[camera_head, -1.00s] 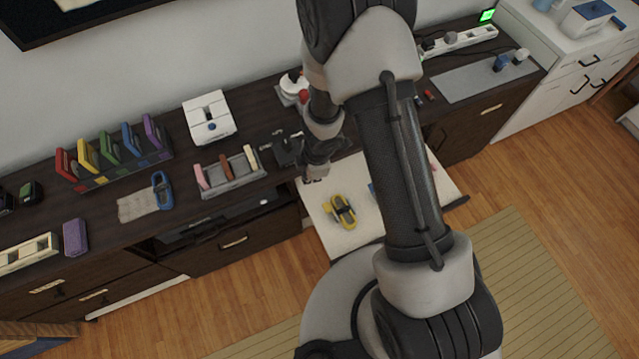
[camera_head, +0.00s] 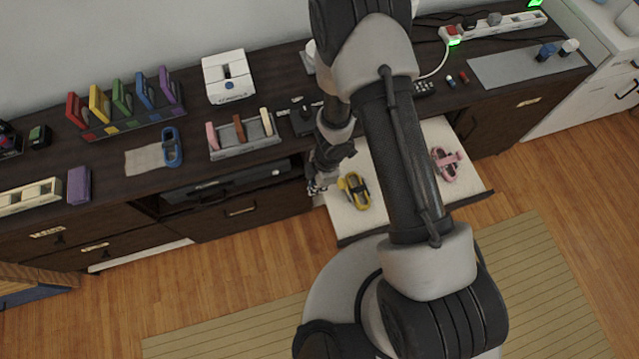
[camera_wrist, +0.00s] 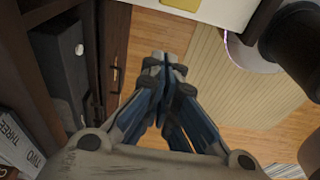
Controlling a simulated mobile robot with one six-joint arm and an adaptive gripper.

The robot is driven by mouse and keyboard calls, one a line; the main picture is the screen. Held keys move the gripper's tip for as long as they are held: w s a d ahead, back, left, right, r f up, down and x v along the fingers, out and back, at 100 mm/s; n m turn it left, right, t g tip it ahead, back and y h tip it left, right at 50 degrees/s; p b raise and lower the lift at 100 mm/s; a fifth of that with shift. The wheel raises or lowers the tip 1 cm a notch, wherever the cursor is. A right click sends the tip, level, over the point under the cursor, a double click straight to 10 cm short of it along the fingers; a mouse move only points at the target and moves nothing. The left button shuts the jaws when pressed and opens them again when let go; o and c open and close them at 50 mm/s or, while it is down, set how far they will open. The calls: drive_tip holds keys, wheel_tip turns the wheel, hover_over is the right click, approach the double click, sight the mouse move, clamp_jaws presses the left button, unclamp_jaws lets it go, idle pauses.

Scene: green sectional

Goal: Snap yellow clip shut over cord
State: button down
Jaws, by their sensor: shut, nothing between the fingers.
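The yellow clip (camera_head: 355,190) lies on the pale lining of the pulled-out drawer (camera_head: 372,217) in the head view. It has a ring-like body with a darker part across it; I cannot tell its lever position or make out a cord in it. My gripper (camera_head: 317,187) is just left of the clip, by the drawer's left edge, apart from the clip. In the wrist view my gripper (camera_wrist: 163,62) is shut and empty, over the floor beside the cabinet front.
A pink clip (camera_head: 446,163) lies in the drawer's right part; my arm hides the middle. The cabinet top carries a small rack (camera_head: 243,137), a white box (camera_head: 229,77) and a blue clip (camera_head: 172,147). Wooden floor (camera_head: 240,275) is free in front.

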sight(343, 188)
drive_tip(key=d, duration=0.2)
drive_tip(key=w+d, duration=0.1)
drive_tip(key=shift+d+f, duration=0.3)
drive_tip(key=shift+d, duration=0.1)
